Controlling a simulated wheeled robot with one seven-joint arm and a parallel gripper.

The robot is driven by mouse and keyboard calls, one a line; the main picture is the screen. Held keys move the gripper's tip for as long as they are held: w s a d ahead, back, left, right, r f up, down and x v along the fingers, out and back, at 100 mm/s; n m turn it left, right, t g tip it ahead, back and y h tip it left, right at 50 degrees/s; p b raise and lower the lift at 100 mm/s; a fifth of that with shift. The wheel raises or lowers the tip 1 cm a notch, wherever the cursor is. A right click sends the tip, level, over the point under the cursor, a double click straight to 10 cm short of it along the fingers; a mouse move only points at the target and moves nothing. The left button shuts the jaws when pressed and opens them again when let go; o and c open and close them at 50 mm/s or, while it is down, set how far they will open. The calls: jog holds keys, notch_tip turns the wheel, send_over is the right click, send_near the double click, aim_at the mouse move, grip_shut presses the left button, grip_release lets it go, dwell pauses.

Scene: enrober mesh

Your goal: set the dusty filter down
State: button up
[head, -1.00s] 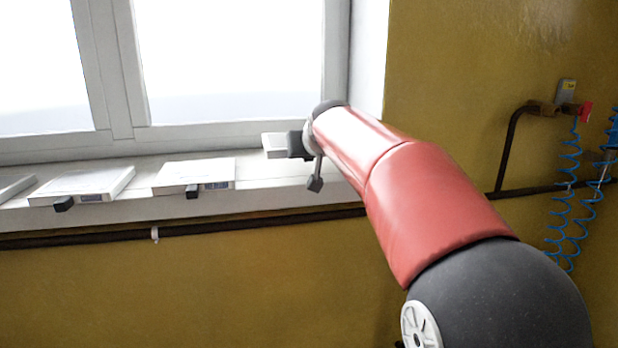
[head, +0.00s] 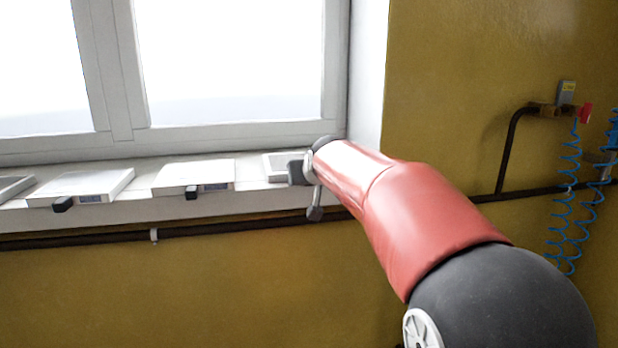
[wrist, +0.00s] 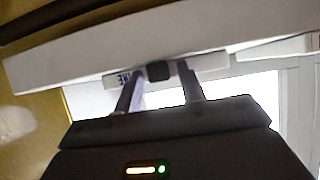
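The filter (head: 277,167), a flat pale panel, sits on the window sill at the left end of my arm in the head view; my gripper and wrist hide its right part. In the wrist view, the filter's thin front edge (wrist: 210,62) shows a small label and a dark block-shaped tab (wrist: 158,70). My gripper (wrist: 160,72) has one finger on each side of the tab, with a visible gap on both sides, so it looks open around the tab. The filter appears to lie flat on the sill. Its dust cannot be made out.
Two similar white panels with dark tabs, one nearer (head: 195,175) and one further left (head: 82,186), lie on the sill (head: 255,200). Another is cut off at the left edge (head: 14,186). A dark pipe (head: 200,228) runs below the sill. Blue coiled hoses (head: 568,200) hang at right.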

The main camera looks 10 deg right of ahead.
jog(key=shift+r, duration=0.15)
jog(key=v, duration=1.2)
jog(key=shift+b, duration=0.4)
jog(key=shift+s, duration=0.1)
jog(key=s+f+g, duration=0.2)
jog(key=s+f, duration=0.6)
jog(key=s, duration=0.1)
jog(key=s+f+g, duration=0.2)
jog(key=s+f, duration=0.6)
jog(key=s, duration=0.1)
jog(key=s+f+g, duration=0.2)
jog(key=s+f, duration=0.6)
jog(key=s, duration=0.1)
jog(key=shift+s+g, duration=0.1)
jog(key=shift+g, duration=0.2)
